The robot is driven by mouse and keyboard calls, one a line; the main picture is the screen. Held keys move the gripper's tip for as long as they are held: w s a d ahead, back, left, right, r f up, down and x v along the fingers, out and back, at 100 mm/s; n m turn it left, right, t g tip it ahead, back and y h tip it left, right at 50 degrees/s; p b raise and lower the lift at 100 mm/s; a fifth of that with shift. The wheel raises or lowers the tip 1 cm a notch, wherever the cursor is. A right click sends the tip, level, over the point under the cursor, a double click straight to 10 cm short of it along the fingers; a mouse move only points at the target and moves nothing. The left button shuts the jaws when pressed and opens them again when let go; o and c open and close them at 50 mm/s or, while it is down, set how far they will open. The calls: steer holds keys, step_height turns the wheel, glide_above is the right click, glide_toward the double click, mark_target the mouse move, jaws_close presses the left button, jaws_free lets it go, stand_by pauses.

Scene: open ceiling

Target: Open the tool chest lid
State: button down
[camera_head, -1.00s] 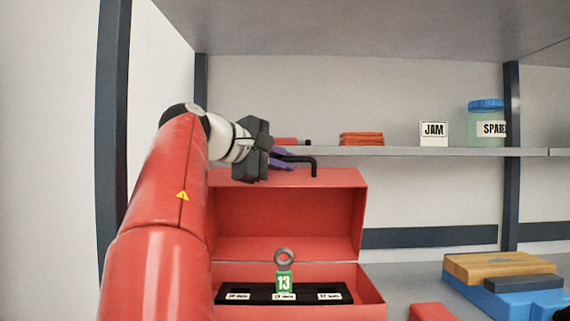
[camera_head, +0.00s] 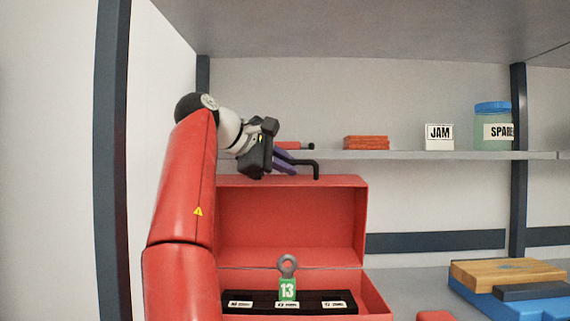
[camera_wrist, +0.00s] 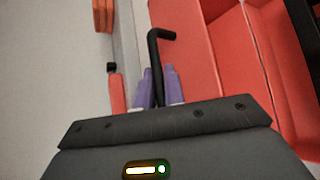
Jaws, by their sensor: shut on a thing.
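The red tool chest (camera_head: 374,296) stands with its lid (camera_head: 290,222) raised upright at the back, so the open inside shows. Inside the chest is a black tray (camera_head: 262,306) with white labels. A green tag marked 13 (camera_head: 288,289) with a grey ring stands at its middle.
A shelf (camera_head: 420,155) behind the lid holds orange-red folded items (camera_head: 366,142), a JAM box (camera_head: 439,137) and a blue-lidded jar (camera_head: 492,122). Right of the chest lie a blue case (camera_head: 500,302) and a wooden board (camera_head: 507,272). A grey shelf hangs overhead.

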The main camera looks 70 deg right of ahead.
steer(key=shift+r, duration=0.3)
steer(key=c, duration=1.5)
jaws_free()
steer(key=shift+f, duration=0.1)
